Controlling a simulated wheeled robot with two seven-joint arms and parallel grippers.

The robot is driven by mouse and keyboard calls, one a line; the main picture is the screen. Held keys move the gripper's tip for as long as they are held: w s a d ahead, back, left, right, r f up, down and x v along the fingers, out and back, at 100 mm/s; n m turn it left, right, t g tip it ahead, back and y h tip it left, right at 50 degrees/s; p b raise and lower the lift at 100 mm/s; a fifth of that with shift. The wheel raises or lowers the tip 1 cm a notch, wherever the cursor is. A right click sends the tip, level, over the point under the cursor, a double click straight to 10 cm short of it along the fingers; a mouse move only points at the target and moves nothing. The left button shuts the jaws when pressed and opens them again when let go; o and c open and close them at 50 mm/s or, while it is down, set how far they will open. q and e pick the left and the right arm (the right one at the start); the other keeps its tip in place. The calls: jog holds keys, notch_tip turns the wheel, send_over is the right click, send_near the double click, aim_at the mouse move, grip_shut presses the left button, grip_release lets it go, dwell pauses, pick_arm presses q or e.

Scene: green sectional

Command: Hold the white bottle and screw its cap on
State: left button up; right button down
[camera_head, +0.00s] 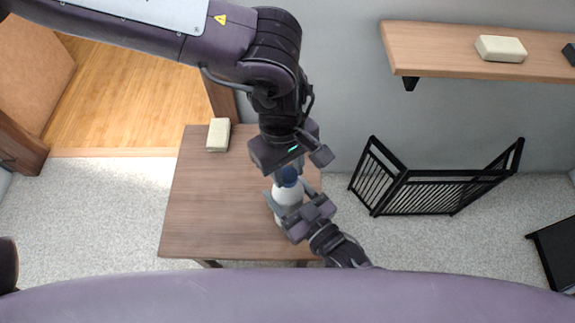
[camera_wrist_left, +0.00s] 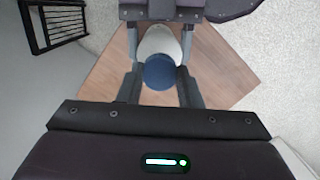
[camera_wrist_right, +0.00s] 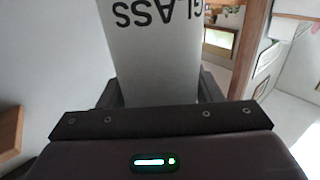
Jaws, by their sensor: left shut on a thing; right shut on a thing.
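The white bottle (camera_head: 286,197) stands upright near the right edge of the wooden table (camera_head: 210,205). Its blue cap (camera_head: 289,174) is at the bottle's top; it also shows in the left wrist view (camera_wrist_left: 159,72). My left gripper (camera_head: 290,171) points down from above and is shut on the cap. My right gripper (camera_head: 288,193) comes in from the lower right and is shut on the bottle's body. The right wrist view shows the white body (camera_wrist_right: 158,55) with upside-down lettering between the fingers. The seam between cap and neck is hidden.
A pale block (camera_head: 218,135) lies at the table's back left corner. The left part of the table is clear. A wooden shelf (camera_head: 440,45) with another pale block (camera_head: 501,49) is on the wall at right. A black folding gate (camera_head: 430,195) stands on the floor below.

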pick_arm(q)
jog(key=m, duration=0.4)
jog(key=m+y, duration=0.1)
jog(key=m, duration=0.2)
jog(key=shift+d+m, duration=0.1)
jog(key=shift+m, duration=0.3)
jog(key=o, duration=0.9)
jog(key=shift+o, duration=0.2)
jog(key=shift+r, duration=2.25)
jog(key=shift+c, duration=0.2)
